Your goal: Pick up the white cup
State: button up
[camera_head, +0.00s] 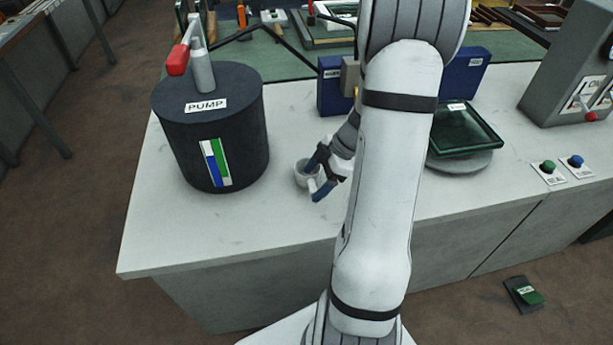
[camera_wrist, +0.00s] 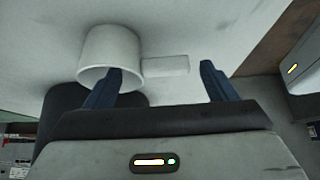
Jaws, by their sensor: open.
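The white cup (camera_head: 301,177) stands on the pale worktop, just right of the black pump drum in the head view. My gripper (camera_head: 314,181) is open beside it, with one dark blue finger toward the back and one toward the front. In the wrist view the cup (camera_wrist: 112,45) is at upper left, and its flat handle (camera_wrist: 166,66) reaches right, into the gap between the fingers of my gripper (camera_wrist: 160,67). The left fingertip overlaps the cup's rim; I cannot tell whether it touches or sits inside. The right finger is clear of the cup.
The black drum marked PUMP (camera_head: 210,135) stands close on the left. Blue boxes (camera_head: 333,88) stand behind, and a dark glass-topped tray (camera_head: 463,130) is on the right. A grey switch box (camera_head: 575,75) is at far right. The worktop's front left is clear.

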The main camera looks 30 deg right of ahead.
jog(key=shift+a+f, duration=0.2)
jog(key=shift+f, duration=0.05)
jog(key=shift+c, duration=0.5)
jog(key=c, duration=1)
